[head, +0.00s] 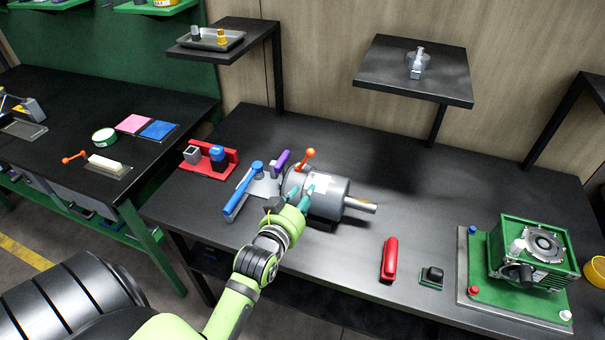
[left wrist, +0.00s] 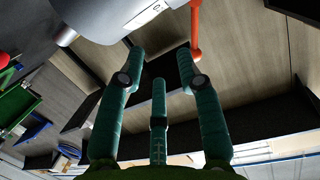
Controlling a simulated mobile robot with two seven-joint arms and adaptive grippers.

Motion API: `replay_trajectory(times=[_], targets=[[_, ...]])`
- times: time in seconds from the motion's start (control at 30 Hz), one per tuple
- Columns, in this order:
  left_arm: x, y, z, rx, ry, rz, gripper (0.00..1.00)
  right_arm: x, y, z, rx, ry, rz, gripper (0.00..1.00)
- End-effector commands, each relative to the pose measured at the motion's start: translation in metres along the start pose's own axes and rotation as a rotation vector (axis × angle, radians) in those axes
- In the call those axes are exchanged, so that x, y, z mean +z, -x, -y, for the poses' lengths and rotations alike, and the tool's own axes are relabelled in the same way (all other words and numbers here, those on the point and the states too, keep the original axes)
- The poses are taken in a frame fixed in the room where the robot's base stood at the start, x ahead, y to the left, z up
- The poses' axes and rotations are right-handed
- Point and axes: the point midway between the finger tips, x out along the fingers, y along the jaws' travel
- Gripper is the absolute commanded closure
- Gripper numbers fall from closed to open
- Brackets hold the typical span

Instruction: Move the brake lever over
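A grey cylindrical motor (head: 330,198) with a shaft on its right lies on the dark bench. An orange lever with a round knob (head: 308,154) stands up at its back left; I take this as the brake lever. My left gripper (head: 296,190) is in front of the motor's left part, its teal fingers overlapping it in the head view. In the left wrist view the three fingers (left wrist: 160,68) are spread with nothing between them. The orange lever (left wrist: 196,35) shows beyond the right fingertip, and part of the motor (left wrist: 105,18) at top left. Contact cannot be told.
A blue-handled lever (head: 243,188) and a purple handle (head: 281,160) stand left of the motor. A red holder (head: 226,157) is farther left. A red stapler-like object (head: 389,259) and a green machine (head: 533,252) are to the right. The bench behind the motor is clear.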

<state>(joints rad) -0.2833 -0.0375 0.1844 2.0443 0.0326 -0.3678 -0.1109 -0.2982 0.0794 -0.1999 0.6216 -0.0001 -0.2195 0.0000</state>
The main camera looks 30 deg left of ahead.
Motion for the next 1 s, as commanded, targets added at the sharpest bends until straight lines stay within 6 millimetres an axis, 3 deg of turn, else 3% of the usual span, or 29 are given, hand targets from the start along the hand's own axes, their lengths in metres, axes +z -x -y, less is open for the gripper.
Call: replay_trajectory(times=[0.03, 0.1, 0.2, 0.37, 0.87, 0.93, 1.0], targets=[[-0.017, -0.003, 0.009, -0.027, 0.008, -0.062, 0.65, 0.003, 0.002, 0.001, -0.001, 0.0, 0.004, 0.6], [-0.031, -0.005, 0.018, -0.054, 0.01, -0.125, 0.65, 0.006, 0.003, 0.001, -0.001, 0.0, 0.01, 0.6], [-0.042, -0.006, 0.024, -0.073, 0.011, -0.17, 0.65, 0.009, 0.002, 0.001, -0.002, 0.0, 0.015, 0.6], [-0.044, -0.017, 0.026, -0.075, 0.011, -0.18, 0.65, 0.007, -0.004, 0.001, -0.001, 0.0, 0.011, 0.6], [-0.055, -0.088, 0.031, -0.074, 0.012, -0.178, 0.65, 0.006, -0.04, 0.001, 0.0, 0.0, 0.004, 0.6], [-0.056, -0.084, 0.031, -0.074, 0.011, -0.173, 0.92, 0.006, -0.034, 0.001, 0.0, 0.0, 0.004, 0.6], [-0.056, -0.084, 0.03, -0.074, 0.011, -0.173, 0.96, 0.005, -0.034, 0.001, 0.0, 0.0, 0.002, 0.6]])
